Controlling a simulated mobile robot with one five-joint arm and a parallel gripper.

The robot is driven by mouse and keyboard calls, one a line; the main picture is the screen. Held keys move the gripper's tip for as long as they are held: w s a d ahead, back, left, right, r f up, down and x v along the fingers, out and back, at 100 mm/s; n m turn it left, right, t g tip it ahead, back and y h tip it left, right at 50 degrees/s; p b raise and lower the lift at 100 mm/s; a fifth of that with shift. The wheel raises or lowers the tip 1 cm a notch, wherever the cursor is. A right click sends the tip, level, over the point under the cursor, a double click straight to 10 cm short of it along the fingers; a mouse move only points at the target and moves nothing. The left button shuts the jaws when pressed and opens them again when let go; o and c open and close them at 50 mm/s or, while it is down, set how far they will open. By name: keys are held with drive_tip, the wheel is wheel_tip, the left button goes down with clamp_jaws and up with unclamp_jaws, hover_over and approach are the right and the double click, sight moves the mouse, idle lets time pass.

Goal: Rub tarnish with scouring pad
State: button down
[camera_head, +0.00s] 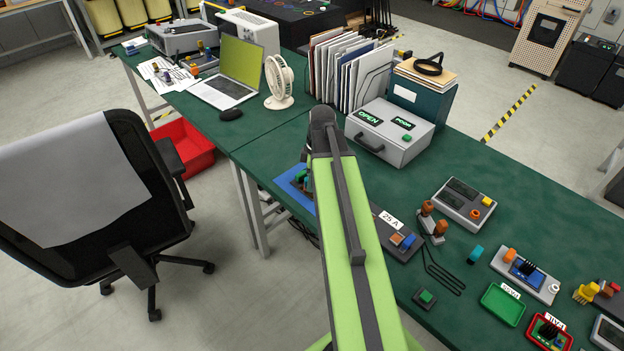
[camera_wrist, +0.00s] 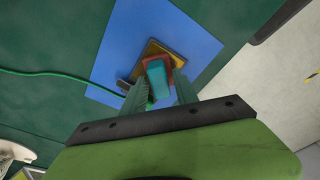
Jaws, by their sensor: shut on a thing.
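In the wrist view, my gripper (camera_wrist: 160,95) is shut on a small teal block (camera_wrist: 158,80) with a reddish part around its far end. It may be the scouring pad, but the view does not make this sure. Just beyond it is a brown-gold plate (camera_wrist: 155,47) on a blue mat (camera_wrist: 115,60); the block overlaps the plate in the picture, and I cannot tell whether they touch. Tarnish cannot be made out. In the head view, the blue mat (camera_head: 297,196) shows at the table's edge, left of my arm. My arm hides the gripper's tips there.
A green cord (camera_wrist: 60,73) runs to the mat. On the green table (camera_head: 520,180) stand a grey OPEN/DOOR box (camera_head: 390,140), upright folders (camera_head: 345,70), a white fan (camera_head: 278,82) and a laptop (camera_head: 240,65). Electronic devices and trays lie at right. A chair (camera_head: 90,200) stands left.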

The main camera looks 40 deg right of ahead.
drive_tip(key=shift+s, duration=0.1)
drive_tip(key=shift+s+d, duration=0.1)
drive_tip(key=shift+s, duration=0.65)
drive_tip(key=shift+w+a, duration=0.2)
drive_tip(key=shift+w, duration=1.45)
drive_tip(key=shift+s, duration=0.1)
drive_tip(key=shift+s+f, duration=0.15)
drive_tip(key=shift+s, duration=0.55)
drive_tip(key=shift+s+d, duration=0.2)
drive_tip(key=shift+s, duration=0.7)
drive_tip(key=shift+w+a, duration=0.1)
drive_tip(key=shift+w, duration=0.8)
drive_tip(key=shift+w, duration=0.15)
